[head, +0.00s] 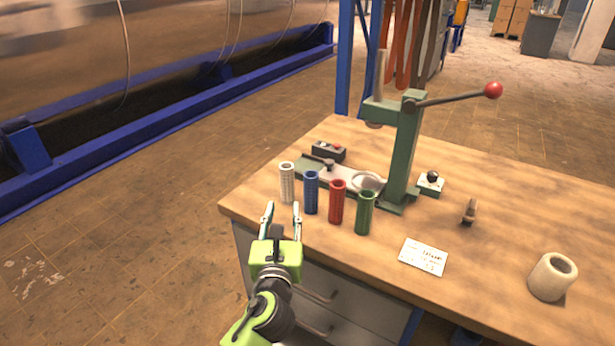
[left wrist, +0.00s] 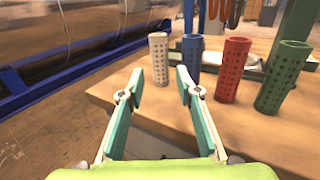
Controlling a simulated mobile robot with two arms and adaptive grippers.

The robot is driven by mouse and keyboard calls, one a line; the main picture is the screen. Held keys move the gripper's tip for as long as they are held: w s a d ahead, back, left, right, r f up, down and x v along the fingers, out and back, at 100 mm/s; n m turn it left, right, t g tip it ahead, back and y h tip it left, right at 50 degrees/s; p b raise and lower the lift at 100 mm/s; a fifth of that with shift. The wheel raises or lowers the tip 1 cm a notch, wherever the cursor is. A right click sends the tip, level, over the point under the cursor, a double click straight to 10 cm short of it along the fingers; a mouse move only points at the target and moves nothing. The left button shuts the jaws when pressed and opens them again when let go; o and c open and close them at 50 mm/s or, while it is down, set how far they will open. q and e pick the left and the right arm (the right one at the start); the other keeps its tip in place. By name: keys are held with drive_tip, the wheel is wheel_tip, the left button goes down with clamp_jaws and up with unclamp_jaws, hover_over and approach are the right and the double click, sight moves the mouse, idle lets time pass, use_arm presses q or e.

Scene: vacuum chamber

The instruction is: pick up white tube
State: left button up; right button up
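The white tube (head: 287,182) stands upright on the wooden table, leftmost in a row of perforated tubes. It also shows in the left wrist view (left wrist: 158,57), ahead of and between the fingers of my left gripper (left wrist: 158,80). My left gripper (head: 282,209) is open and empty at the table's left edge, on the near side of the white tube and apart from it. My right gripper is not in either view.
Blue (head: 311,192), red (head: 336,201) and green (head: 365,212) tubes stand in a row right of the white one. Behind them is a green lever press (head: 402,150).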

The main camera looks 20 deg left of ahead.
sight(286, 179)
use_arm(q)
drive_tip(key=x, duration=1.3)
drive_tip(key=shift+w+a+r+p, duration=0.15)
drive_tip(key=shift+r+p, duration=0.1)
drive_tip(key=shift+p, duration=0.05)
drive_tip(key=c, duration=0.7)
